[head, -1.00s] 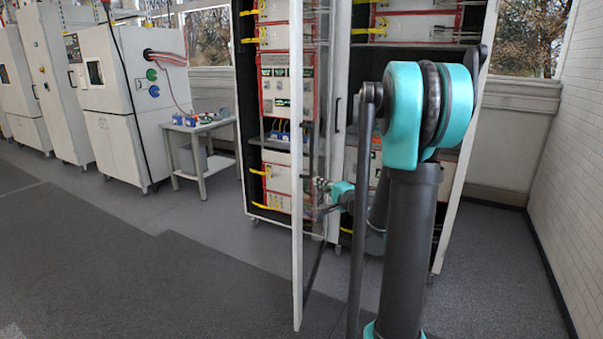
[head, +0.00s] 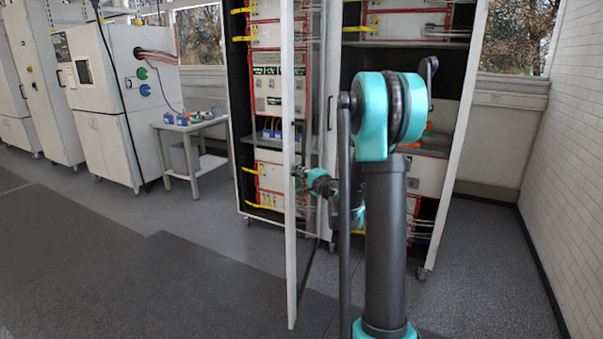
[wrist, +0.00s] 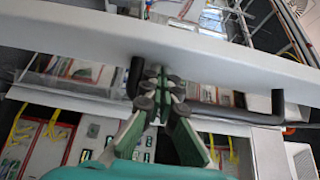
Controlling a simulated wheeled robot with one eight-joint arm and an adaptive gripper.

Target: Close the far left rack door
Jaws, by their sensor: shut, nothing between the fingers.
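The rack door (head: 290,215) has a tall white frame with a clear pane. It stands wide open, nearly edge-on in the head view, out from the left rack (head: 240,150). In the wrist view my gripper (wrist: 154,82) is shut and empty, close beside the handle's left end. I cannot tell whether it touches.
A right rack (head: 450,110) with its front uncovered stands beside the left one. A small grey table (head: 190,127) and white cabinets (head: 105,105) are on the left. A white brick wall (head: 570,150) bounds the right. The floor (head: 120,260) at front left is clear.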

